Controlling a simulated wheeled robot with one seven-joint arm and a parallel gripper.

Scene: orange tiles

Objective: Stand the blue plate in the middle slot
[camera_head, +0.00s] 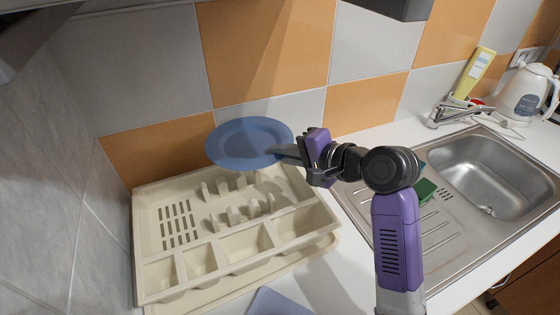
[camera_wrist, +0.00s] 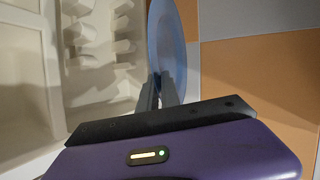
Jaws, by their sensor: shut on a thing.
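The blue plate (camera_head: 232,146) is in my gripper (camera_head: 276,152), above the back of the cream dish rack (camera_head: 140,222) in the head view. The gripper is shut on the plate's right edge. In the wrist view the plate (camera_wrist: 170,45) shows nearly edge-on between the fingertips (camera_wrist: 160,88). The rack's slots (camera_head: 240,200) are formed by two rows of short upright pegs, below and in front of the plate. In the wrist view the pegs (camera_wrist: 122,45) lie left of the plate. The plate appears clear of the pegs.
The tiled wall (camera_head: 160,160) is close behind the plate. A steel sink (camera_head: 490,180) with a tap (camera_head: 450,113) is at the right, with a green sponge (camera_head: 425,190) on its drainboard. A white kettle (camera_head: 525,95) and a yellow bottle (camera_head: 474,74) stand behind. A pale lilac item (camera_head: 278,302) lies in front.

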